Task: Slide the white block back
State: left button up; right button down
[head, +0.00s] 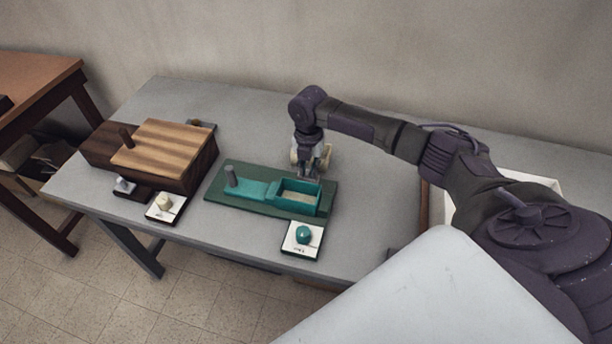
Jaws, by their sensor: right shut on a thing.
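My right gripper (309,178) points down at the back right of the teal open box (299,208), its fingertips by the box's back edge. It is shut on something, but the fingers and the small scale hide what. Pale cream parts show around the gripper, and I cannot tell if they belong to it. I cannot tell which the task means. My left gripper is not in view.
A wooden box with a striped lid (168,143) stands left. A white tray (541,182) lies right, partly behind my arm.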

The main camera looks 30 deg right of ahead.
jog(key=shift+w+d, duration=0.4)
jog(key=shift+d, duration=0.1)
jog(key=shift+r, duration=0.15)
jog(key=shift+d, duration=0.1)
jog(key=c, duration=1)
grip_release()
jog(key=shift+w, duration=0.1)
jog(key=shift+c, duration=0.2)
jog(key=shift+r, duration=0.1)
notch_tip(320, 180, up, 12)
jog(key=shift+f, duration=0.2)
